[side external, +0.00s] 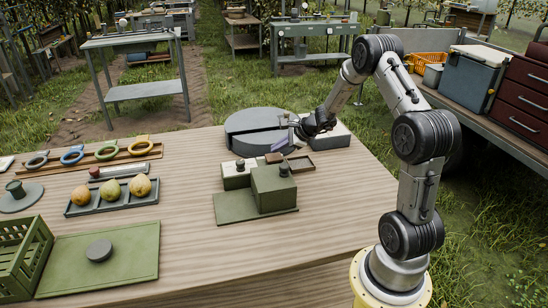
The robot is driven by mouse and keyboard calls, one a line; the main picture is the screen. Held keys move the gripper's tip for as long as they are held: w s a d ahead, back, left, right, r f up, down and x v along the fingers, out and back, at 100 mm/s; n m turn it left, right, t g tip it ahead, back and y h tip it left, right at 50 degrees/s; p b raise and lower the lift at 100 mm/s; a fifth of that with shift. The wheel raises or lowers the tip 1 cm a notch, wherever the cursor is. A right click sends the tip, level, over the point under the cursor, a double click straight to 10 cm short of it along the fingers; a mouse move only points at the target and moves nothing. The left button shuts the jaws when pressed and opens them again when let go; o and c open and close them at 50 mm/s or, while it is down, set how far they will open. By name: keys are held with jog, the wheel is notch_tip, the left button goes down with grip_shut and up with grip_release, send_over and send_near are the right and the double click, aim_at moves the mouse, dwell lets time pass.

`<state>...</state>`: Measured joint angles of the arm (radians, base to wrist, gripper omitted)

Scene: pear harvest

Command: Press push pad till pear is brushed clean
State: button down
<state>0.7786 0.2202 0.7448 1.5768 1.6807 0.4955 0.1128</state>
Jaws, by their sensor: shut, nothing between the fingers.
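My gripper (297,134) is at the far side of the wooden table, fingers pointing left and down. It is shut and empty, close to a small lavender piece (293,138) beside a round grey unit (255,121). I cannot tell whether it touches that piece, or whether the piece is the push pad. A pale box (327,135) stands just right of it, partly behind my wrist. No pear shows at the gripper. No brush can be made out.
A green block with a dark knob (273,188) stands on a green base mid-table, beside a pale block (236,176). A green crate (20,258) and green mat (130,266) are front left. The table's front middle is clear.

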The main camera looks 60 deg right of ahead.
aim_at(278, 157)
jog(key=shift+f, duration=0.15)
jog(key=shift+f, duration=0.25)
jog(key=shift+f, duration=0.75)
dwell(1.3)
jog(key=shift+r, duration=1.15)
jog(key=shift+r, duration=2.5)
